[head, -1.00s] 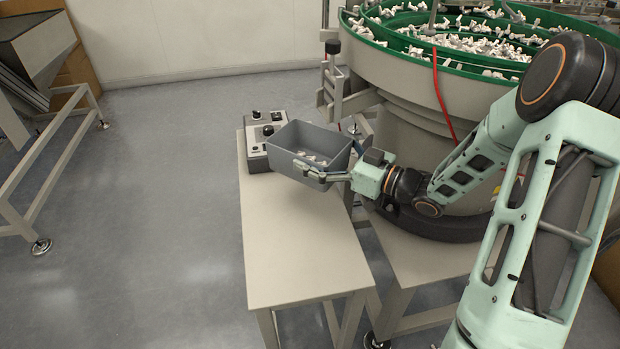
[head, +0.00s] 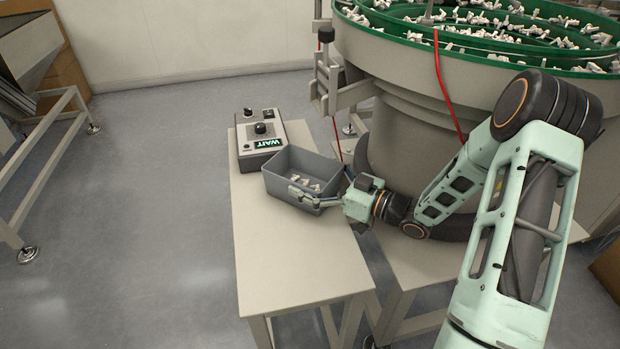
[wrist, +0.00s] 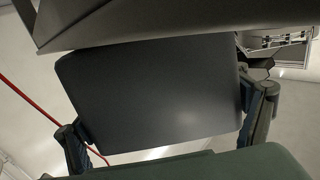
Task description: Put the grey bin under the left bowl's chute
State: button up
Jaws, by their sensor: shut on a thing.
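The grey bin (head: 276,186) holds several small white parts (head: 306,184). My gripper (head: 322,187) is shut on its right side, with fingers along the wall. The bin is at the right edge of a narrow beige table (head: 290,262); I cannot tell whether it touches the top. In the wrist view the bin's dark wall (wrist: 150,95) fills the space between the fingers. A large feeder bowl (head: 450,72) with green tracks and white parts stands at the right. A metal chute-like fitting (head: 352,94) on its left side is behind and above the bin.
A control box (head: 261,138) with knobs and a lit "WAIT" display stands on the table just behind the bin. A red cable (head: 440,90) hangs down the bowl. The table's front half is clear. A metal frame (head: 50,165) stands at far left, with open floor between.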

aim_at(333, 184)
jog(key=shift+r, duration=0.1)
jog(key=shift+f, duration=0.25)
jog(key=o, duration=1.1)
jog(key=shift+r, duration=0.1)
jog(key=shift+r, duration=0.2)
jog(key=p+v, duration=0.3)
jog(key=v, duration=0.9)
jog(key=shift+f, duration=0.1)
